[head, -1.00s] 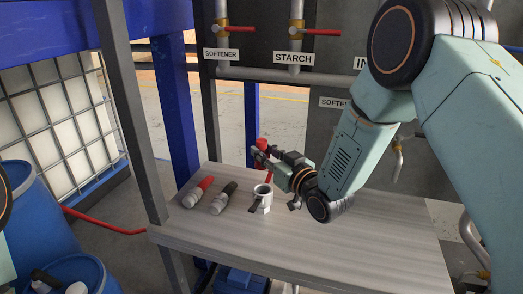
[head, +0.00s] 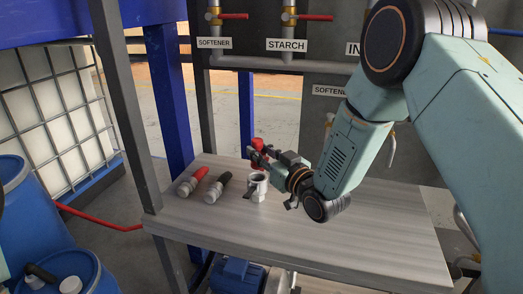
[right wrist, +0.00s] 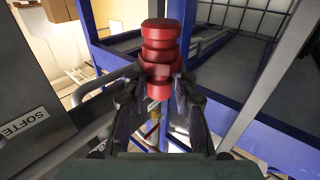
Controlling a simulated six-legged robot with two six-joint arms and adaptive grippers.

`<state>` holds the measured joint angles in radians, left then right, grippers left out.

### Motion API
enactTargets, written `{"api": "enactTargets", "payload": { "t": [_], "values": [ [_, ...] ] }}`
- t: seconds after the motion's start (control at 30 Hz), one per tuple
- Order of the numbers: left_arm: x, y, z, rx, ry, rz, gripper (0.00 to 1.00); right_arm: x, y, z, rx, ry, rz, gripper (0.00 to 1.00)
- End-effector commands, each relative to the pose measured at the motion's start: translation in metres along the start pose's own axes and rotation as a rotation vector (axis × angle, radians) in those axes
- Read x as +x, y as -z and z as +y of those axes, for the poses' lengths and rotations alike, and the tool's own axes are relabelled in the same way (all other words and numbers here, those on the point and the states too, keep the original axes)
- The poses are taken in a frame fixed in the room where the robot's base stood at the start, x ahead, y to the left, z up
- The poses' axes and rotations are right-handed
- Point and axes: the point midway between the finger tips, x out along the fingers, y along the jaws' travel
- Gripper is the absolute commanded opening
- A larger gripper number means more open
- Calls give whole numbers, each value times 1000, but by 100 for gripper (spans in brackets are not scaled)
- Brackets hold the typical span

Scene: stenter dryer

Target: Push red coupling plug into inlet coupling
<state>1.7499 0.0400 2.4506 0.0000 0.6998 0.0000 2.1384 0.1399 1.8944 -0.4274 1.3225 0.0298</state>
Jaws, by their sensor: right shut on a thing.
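My right gripper (head: 264,155) is shut on the red coupling plug (head: 259,142). The plug also shows in the right wrist view (right wrist: 160,55), standing between the fingers with its ridged red body sticking out past them. A pale, cup-shaped coupling (head: 258,183) with a dark side lever stands upright and open-topped on the table (head: 330,235); it may be the inlet coupling. The gripper and plug are just above and behind it in the picture, apart from it as far as I can see. My left gripper is not in view.
Two pale fittings lie left of the coupling, one with a red end (head: 190,184) and one with a black end (head: 217,188). A grey post (head: 125,120) rises at the table's left edge. Labelled pipes with red-handled valves (head: 233,16) stand behind. The table's front and right are clear.

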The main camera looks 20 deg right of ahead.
Motion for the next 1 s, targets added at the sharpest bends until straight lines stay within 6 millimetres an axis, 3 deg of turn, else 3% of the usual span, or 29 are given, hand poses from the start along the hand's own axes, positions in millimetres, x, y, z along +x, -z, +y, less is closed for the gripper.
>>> {"api": "enactTargets", "payload": {
  "t": [0.23, 1.0],
  "values": [
    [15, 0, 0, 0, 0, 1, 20, 1, -20, 0, 0, 0, 0, 0],
    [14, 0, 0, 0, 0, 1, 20, -1, -20, -1, 0, 0, 0, 0]
  ]
}}
